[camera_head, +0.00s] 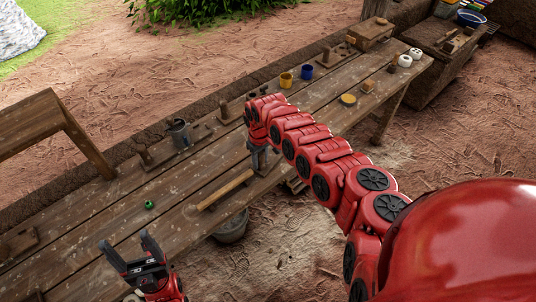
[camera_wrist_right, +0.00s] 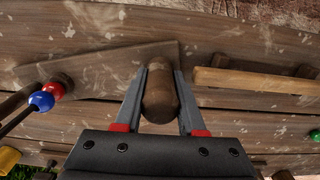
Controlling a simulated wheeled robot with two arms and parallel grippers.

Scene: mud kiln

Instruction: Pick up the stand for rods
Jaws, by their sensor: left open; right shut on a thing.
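My right gripper (camera_head: 260,158) points down at the front half of the bench. In the right wrist view its two fingers (camera_wrist_right: 160,90) are closed on both sides of a rounded wooden post (camera_wrist_right: 160,95). The post stands over a flat wooden board (camera_wrist_right: 105,64); this looks like the stand for rods, though I cannot tell whether the board is off the bench. In the head view my arm and gripper hide most of it. My left gripper (camera_head: 128,243) is open and empty at the lower left, near the bench's front edge.
A long wooden bar (camera_head: 225,190) lies left of my right gripper. A green ball (camera_head: 149,204) is farther left. Blue (camera_wrist_right: 42,100) and red (camera_wrist_right: 54,90) balls on dark rods lie beside the board.

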